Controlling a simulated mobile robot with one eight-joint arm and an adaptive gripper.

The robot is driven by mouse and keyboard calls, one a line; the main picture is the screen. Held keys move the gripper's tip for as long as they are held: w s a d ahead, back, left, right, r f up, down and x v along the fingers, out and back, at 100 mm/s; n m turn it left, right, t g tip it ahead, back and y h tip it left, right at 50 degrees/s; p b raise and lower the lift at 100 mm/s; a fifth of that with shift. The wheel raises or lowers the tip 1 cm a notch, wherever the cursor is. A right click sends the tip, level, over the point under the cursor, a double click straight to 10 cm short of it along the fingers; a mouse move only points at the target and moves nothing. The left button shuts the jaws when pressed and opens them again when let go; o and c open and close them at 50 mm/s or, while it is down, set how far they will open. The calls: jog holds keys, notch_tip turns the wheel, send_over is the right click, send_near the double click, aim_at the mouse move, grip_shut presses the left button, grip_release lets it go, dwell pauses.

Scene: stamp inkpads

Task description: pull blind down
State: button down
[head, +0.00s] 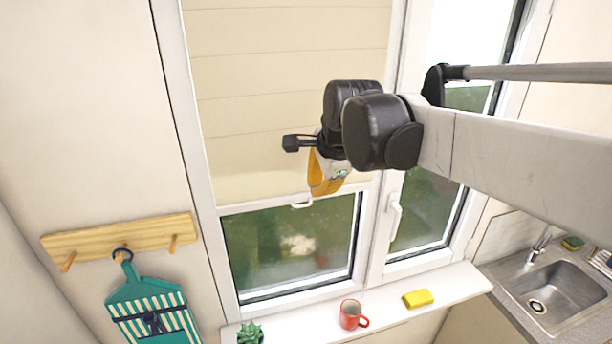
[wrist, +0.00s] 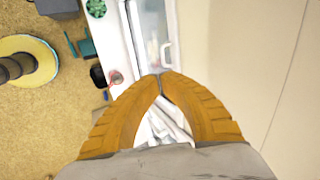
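The cream blind (head: 290,90) covers the upper part of the left window. Its white bottom rail ends above a stretch of bare glass, with a small white pull handle (head: 301,205) at its lower edge. My gripper (head: 323,192) is in front of the blind, a little above and to the right of that handle. Its orange fingers point downward. In the wrist view my gripper (wrist: 160,76) has its fingertips together, with nothing visible between them. A white handle (wrist: 166,54) shows just beyond the tips; they appear apart from it.
The windowsill (head: 390,312) holds a red mug (head: 350,315), a yellow sponge (head: 418,298) and a green plant (head: 249,333). A white window handle (head: 394,213) sticks out to the right. A wooden peg rack (head: 120,238) hangs at left; a sink (head: 550,295) is at right.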

aim_at(309, 205)
jog(key=p+x, duration=0.1)
jog(key=x, duration=0.9)
notch_tip(309, 205, down, 50)
jog(key=b, duration=3.5)
jog(key=shift+r, duration=0.2)
jog(key=shift+r, duration=0.2)
jog(key=p+v, duration=0.5)
jog(key=v, duration=0.8)
jog(key=shift+s+r, duration=0.25)
jog(key=shift+r, duration=0.05)
